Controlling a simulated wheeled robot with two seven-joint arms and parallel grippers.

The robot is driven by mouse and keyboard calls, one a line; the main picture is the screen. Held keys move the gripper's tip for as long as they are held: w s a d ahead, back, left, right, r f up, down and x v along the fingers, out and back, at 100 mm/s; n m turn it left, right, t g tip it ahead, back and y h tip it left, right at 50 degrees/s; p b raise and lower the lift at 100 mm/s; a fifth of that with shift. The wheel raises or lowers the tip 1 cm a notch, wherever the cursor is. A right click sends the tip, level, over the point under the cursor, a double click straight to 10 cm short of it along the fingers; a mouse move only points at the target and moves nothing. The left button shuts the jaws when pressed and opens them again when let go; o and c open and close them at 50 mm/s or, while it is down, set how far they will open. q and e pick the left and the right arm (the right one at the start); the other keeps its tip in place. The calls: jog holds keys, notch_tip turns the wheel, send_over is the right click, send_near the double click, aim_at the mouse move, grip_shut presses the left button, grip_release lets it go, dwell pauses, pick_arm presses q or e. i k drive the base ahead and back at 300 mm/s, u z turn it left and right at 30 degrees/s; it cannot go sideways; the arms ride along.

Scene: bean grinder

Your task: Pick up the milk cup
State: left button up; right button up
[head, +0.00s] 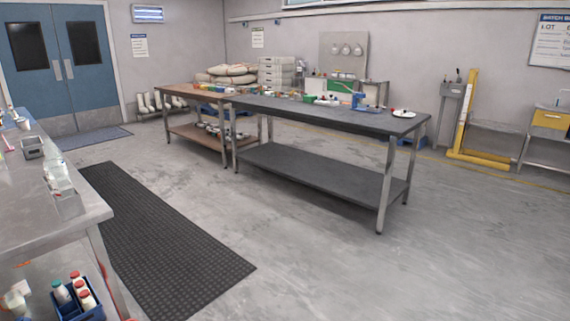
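I cannot make out for certain which thing is the milk cup. A small pale cup-like thing (22,123) stands on the steel table (92,209) at the left, too small to identify. Small items also line the dark workbench (300,112) in the middle, among them a blue device (357,102) and a white dish (403,113) at its right end. Neither of my grippers is in view.
A blue crate (68,309) of capped bottles sits below the left table. A black floor mat (160,240) runs beside that table. A yellow-framed stand (463,118) is at the right. The floor (300,265) in front of the workbench is clear.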

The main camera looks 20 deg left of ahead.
aim_at(25, 126)
jog(key=u, duration=0.5)
jog(key=i, duration=2.85)
jog(key=u, duration=0.6)
jog(key=i, duration=2.7)
jog(key=u, duration=0.7)
jog(key=i, duration=2.35)
jog(key=u, duration=1.8)
jog(key=i, duration=1.55)
jog(key=u, duration=1.3)
jog(key=i, duration=0.35)
jog(key=u, duration=0.15)
